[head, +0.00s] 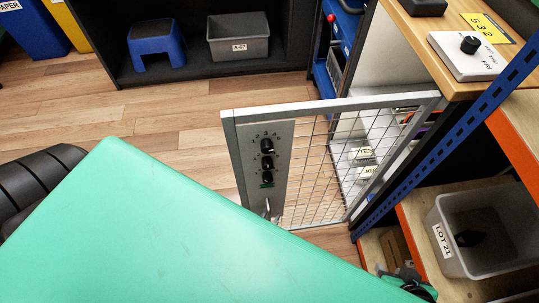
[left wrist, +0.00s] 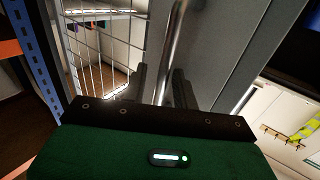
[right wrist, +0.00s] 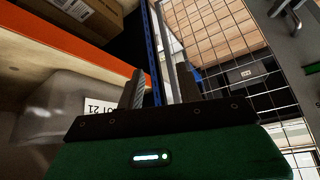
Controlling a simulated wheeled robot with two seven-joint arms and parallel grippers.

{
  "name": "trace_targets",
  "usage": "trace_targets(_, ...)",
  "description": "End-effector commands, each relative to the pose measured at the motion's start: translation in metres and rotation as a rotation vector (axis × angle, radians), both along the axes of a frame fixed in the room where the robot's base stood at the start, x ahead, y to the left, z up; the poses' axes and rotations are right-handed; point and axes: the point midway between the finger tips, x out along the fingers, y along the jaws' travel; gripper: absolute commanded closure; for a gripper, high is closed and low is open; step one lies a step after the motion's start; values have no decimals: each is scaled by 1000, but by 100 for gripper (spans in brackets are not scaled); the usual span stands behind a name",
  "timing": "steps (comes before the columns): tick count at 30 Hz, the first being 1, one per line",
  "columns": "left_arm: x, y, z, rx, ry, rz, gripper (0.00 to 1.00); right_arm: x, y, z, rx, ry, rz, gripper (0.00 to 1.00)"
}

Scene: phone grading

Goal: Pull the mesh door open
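The mesh door (head: 313,182) stands swung out from the shelf front in the head view, hinged at its right side. Its grey lock plate (head: 268,140) carries several dark dials. A metal bar handle (head: 267,206) shows at the plate's lower end. In the left wrist view the handle (left wrist: 174,45) runs down between the fingers of my left gripper (left wrist: 160,88), which look apart with a gap beside the bar. My green arm hides that gripper in the head view. My right gripper (right wrist: 162,92) is open and empty, near the lower shelf and a blue post.
A grey bin (head: 470,235) labelled LOT 21 sits on the right shelf beside the blue slotted post (head: 430,145). A wooden worktop (head: 415,32) holds a white dial box (head: 466,62). A blue stool (head: 156,42) stands far back. Wooden floor (head: 150,110) left of the door is clear.

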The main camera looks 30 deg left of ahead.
Motion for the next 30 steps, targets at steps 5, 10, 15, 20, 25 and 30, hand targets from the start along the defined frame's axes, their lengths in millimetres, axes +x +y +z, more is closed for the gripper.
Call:
trace_targets(5,-9,0,-1,0,3,0,71,-1,0,0,-1,3,0,64)
trace_targets(10,-39,-1,-1,1,5,0,71,-4,-3,0,-11,29,-2,64)
trace_targets(15,-79,-3,-1,1,4,-1,71,-8,-8,2,-24,53,-9,64)
trace_targets(20,-111,-5,0,0,3,-1,71,-9,-10,5,-28,63,-12,64)
trace_targets(25,-131,-7,0,0,1,-1,71,-9,-10,6,-29,63,-14,64)
trace_targets(30,-138,-7,0,0,0,-1,71,-9,-11,6,-29,65,-13,64)
